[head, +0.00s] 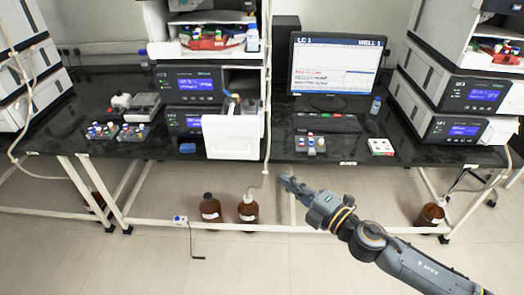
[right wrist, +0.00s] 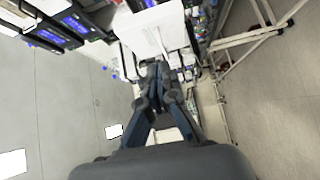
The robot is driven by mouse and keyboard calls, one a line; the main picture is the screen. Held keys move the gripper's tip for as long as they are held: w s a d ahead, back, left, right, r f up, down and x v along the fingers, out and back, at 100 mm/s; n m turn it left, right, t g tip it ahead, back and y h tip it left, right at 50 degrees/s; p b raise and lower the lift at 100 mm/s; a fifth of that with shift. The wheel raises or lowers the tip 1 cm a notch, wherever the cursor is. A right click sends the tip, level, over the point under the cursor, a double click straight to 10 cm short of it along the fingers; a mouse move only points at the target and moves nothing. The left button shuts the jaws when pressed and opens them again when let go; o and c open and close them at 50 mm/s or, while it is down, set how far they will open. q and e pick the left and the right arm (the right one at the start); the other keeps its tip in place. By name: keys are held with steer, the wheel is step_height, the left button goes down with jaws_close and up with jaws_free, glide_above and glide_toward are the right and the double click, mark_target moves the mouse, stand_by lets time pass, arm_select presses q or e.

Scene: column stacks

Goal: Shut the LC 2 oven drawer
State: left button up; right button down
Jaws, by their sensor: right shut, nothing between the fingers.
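The oven drawer (head: 231,138) is a white-fronted drawer standing out from the middle instrument stack, with items showing in its open top. In the right wrist view the white drawer front (right wrist: 150,32) lies just beyond my fingertips; I cannot tell whether they touch it. My right gripper (head: 285,180) is shut and empty, in front of the bench, below and to the right of the drawer. Its closed fingers also show in the right wrist view (right wrist: 158,72). My left gripper is not in view. The labels near the drawer are too small to read.
A monitor (head: 333,68) and keyboard (head: 325,122) stand right of the stack, with a vial rack (head: 311,144) near the bench edge. Brown bottles (head: 248,209) stand on the floor under the bench. A pale tube (head: 267,100) hangs beside the drawer.

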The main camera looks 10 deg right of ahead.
steer(key=p+x, duration=0.1)
steer(key=x, duration=0.3)
steer(key=d+p+x, duration=0.1)
steer(key=x, duration=0.3)
steer(key=p+x, duration=0.1)
steer(key=x, duration=0.3)
steer(key=shift+w+d+r, duration=0.1)
steer(key=shift+w+d, duration=0.15)
steer(key=shift+w, duration=0.1)
steer(key=shift+w+d, duration=0.25)
steer(key=shift+w, duration=0.4)
